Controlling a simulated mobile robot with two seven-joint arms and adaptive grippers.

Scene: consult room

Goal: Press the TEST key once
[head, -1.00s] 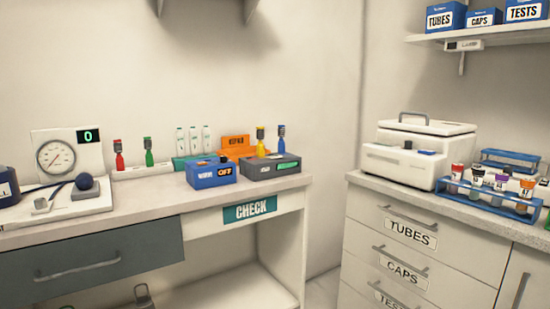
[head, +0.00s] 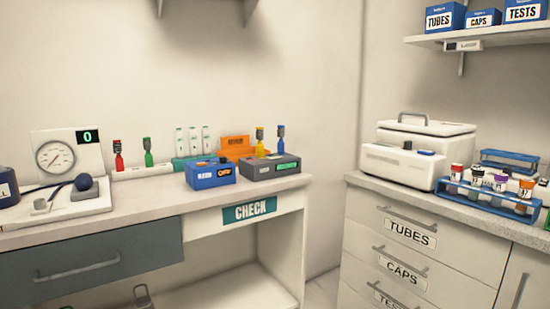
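No key that I can read as TEST shows in the head view. A white gauge unit (head: 66,155) with a round dial and a green 0 readout stands at the left. On the right counter is a white machine (head: 404,166) with a small blue part on top. Neither of my grippers is in view.
Bottles and an orange holder (head: 236,147) stand along the wall. A blue tube rack (head: 489,199) stands on the right counter. A floor gap (head: 322,286) separates the counters.

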